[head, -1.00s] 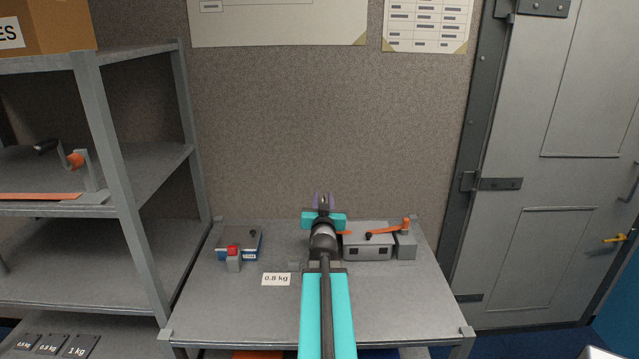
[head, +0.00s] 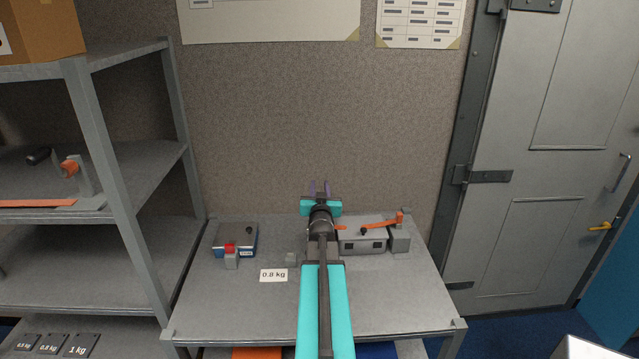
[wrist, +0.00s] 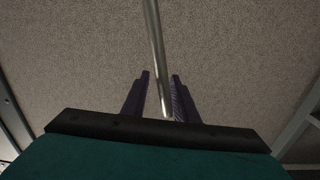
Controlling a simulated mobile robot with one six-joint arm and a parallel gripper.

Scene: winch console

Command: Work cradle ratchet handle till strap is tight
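My gripper (head: 319,188) is over the back of the grey table, its two purple fingers pointing up and away. In the wrist view, the fingers (wrist: 160,95) stand apart, with a slim grey metal rod (wrist: 156,50) running between them, nearer the right one. Its grip on the rod looks loose; whether the rod is the ratchet handle I cannot tell. Right of my gripper, a grey box (head: 362,246) bears a black knob (head: 363,231). An orange strap (head: 382,225) slants above it to a grey block (head: 400,240). My arm hides the strap's left part.
A shelf rack (head: 122,230) stands left, a metal door (head: 555,170) right. The table's front is clear beside my arm.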

